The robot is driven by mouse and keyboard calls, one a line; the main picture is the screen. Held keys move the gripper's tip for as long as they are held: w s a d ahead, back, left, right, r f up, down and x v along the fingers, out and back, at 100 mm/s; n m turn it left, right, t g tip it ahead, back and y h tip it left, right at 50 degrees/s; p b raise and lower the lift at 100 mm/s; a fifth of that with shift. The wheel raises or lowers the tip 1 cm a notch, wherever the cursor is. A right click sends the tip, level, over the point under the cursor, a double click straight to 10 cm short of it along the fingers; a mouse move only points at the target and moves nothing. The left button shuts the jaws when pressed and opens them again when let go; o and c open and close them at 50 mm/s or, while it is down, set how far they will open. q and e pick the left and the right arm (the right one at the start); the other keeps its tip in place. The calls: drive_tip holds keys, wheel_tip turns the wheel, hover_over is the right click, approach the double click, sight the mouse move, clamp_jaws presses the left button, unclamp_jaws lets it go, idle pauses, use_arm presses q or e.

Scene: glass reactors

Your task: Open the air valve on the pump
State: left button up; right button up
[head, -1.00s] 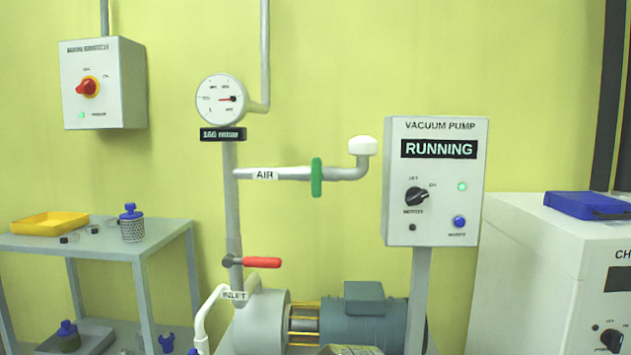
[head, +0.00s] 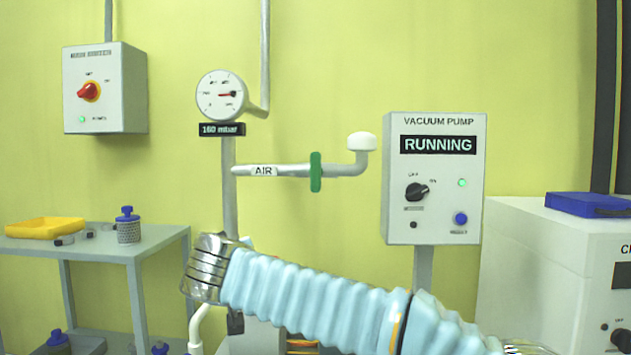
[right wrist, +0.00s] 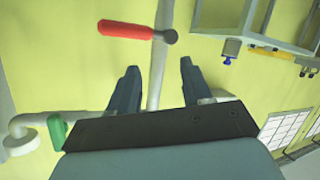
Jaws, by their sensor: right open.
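The AIR pipe (head: 283,171) runs right from the pump's vertical pipe and carries a green valve handle (head: 316,172), which stands upright across the pipe. In the right wrist view the green handle (right wrist: 57,132) is at the lower left, beside my right gripper. The red-handled inlet valve (right wrist: 126,30) lies beyond the fingertips there; my arm hides it in the head view. My right gripper (right wrist: 158,78) is open and empty, with the vertical pipe in line between its fingers. My left gripper is not in view.
The vacuum pump box (head: 436,180) reads RUNNING. The gauge (head: 220,96) display reads 160 mbar. A grey bench (head: 160,243) with a yellow tray (head: 45,227) stands left, and a white cabinet (head: 540,270) right. The wall around the AIR pipe is clear.

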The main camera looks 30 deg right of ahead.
sight(316, 168)
drive_tip(key=s+d+r+m+t+h, duration=0.1)
drive_tip(key=s+d+r+m+h, duration=0.3)
drive_tip(key=r, duration=0.4)
drive_tip(key=s+d+r+m+h, duration=0.2)
drive_tip(key=s+d+r+m, duration=0.1)
drive_tip(key=s+d+r, duration=0.4)
drive_tip(key=p+x, duration=0.1)
drive_tip(key=x, duration=0.5)
drive_tip(key=p+x, duration=0.2)
drive_tip(key=x, duration=0.5)
drive_tip(key=shift+w+a+r, duration=0.25)
drive_tip(key=shift+w, duration=0.05)
drive_tip(key=shift+w+d+f+p, duration=0.1)
drive_tip(key=shift+w+d+p, duration=0.1)
drive_tip(key=shift+w+p, duration=0.1)
drive_tip(key=shift+c, duration=0.5)
drive_tip(key=c, duration=0.8)
